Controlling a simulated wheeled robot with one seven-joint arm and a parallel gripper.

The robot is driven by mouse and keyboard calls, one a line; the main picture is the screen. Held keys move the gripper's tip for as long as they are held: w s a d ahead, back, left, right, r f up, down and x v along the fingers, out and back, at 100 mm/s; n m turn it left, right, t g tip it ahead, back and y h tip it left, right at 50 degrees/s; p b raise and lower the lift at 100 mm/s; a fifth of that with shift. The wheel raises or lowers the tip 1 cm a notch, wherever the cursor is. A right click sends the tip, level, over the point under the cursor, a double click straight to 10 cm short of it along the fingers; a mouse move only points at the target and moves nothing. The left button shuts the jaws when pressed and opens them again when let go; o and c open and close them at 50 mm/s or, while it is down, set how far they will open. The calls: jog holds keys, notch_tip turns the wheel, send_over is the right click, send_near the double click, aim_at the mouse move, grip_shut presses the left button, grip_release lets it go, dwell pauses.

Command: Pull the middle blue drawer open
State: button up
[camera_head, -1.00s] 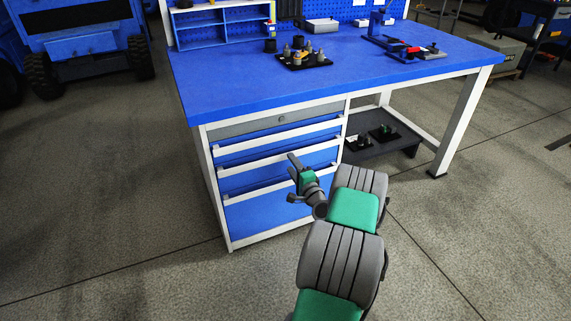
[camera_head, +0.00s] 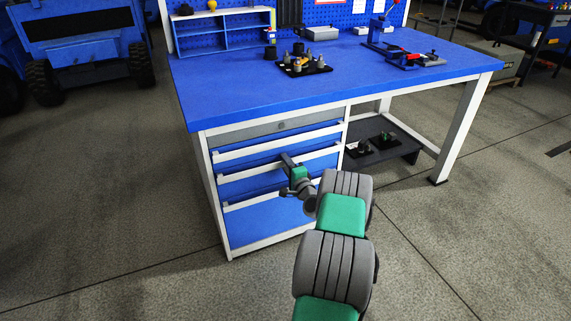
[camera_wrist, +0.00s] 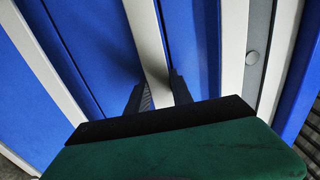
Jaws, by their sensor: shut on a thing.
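The cabinet under the workbench has several blue drawers with white handle strips, below a grey top drawer (camera_head: 238,131). The middle blue drawer (camera_head: 245,184) has its white handle strip (camera_head: 243,172) across its upper edge. My gripper (camera_head: 286,159) is at this strip, right of its middle. In the wrist view my gripper's dark fingers (camera_wrist: 158,93) stand on either side of the middle white handle strip (camera_wrist: 146,42) and are shut on it. The middle drawer looks closed or nearly so; I cannot tell exactly. My arm hides the right part of the lower drawer fronts.
The upper blue drawer's handle (camera_head: 250,149) and the lower drawer's handle (camera_head: 250,199) run close above and below. The blue worktop (camera_head: 230,95) overhangs the cabinet. A dark lower shelf (camera_head: 385,153) stands to the right. The floor before the cabinet is clear.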

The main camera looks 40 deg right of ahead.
grip_shut()
dwell(0.8)
